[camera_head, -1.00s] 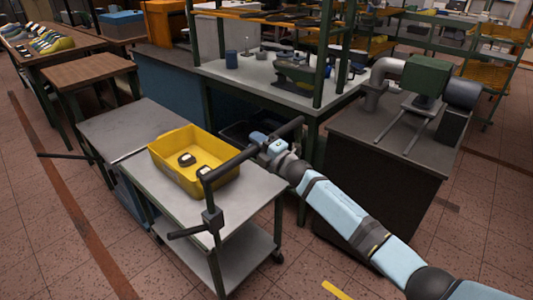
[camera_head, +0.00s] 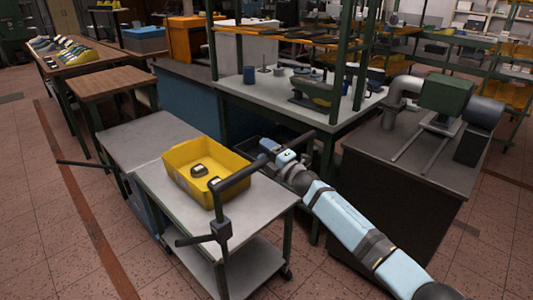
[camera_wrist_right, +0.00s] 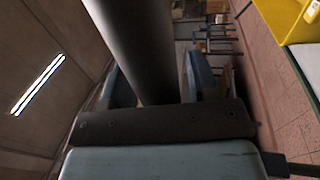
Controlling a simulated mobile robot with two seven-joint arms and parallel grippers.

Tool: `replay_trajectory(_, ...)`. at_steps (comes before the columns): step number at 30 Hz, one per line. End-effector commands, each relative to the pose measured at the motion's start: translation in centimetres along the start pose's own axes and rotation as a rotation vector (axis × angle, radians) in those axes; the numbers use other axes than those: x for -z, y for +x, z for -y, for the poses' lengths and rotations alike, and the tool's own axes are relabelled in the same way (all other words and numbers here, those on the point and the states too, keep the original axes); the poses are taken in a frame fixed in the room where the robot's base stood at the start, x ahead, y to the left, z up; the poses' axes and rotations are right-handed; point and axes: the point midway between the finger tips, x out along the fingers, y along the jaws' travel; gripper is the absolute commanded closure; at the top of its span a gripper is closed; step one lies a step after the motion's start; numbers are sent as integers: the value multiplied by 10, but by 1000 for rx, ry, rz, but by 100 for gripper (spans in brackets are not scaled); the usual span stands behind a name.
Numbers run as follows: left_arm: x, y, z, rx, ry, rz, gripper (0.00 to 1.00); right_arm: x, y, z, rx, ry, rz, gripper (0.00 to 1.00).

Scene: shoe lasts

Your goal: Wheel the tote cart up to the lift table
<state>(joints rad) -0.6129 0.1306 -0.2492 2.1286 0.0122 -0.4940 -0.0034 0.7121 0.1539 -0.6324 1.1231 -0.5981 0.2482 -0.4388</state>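The tote cart (camera_head: 250,216) has a grey top, a lower shelf, dark green legs and black push handles. A yellow tote (camera_head: 225,193) with small dark items stands on it. The lift table (camera_head: 145,138), a grey top over a blue body, is just beyond the cart's far left end. Their top edges look very close; I cannot tell whether they touch. My right gripper (camera_head: 284,160) is at the upper end of the cart's black handle. In the right wrist view its fingers (camera_wrist_right: 160,88) close on both sides of the dark bar (camera_wrist_right: 145,45). My left gripper is out of view.
A workbench with a mug (camera_head: 250,74) stands behind the cart. A dark cabinet with a green machine (camera_head: 447,95) is at right. A wooden table (camera_head: 112,84) is beyond the lift table. Tiled floor (camera_head: 40,220) is clear at left.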

Motion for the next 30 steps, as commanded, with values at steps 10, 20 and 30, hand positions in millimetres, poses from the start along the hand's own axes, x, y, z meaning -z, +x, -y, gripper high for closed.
replay_trajectory(10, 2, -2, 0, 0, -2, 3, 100, 0, -25, 1, 3, 0, -1, 45)
replay_trajectory(20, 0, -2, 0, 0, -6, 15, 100, 0, -101, 0, 1, 0, 0, 45)
replay_trajectory(30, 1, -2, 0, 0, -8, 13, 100, 0, -138, -2, -3, -1, -1, 45)
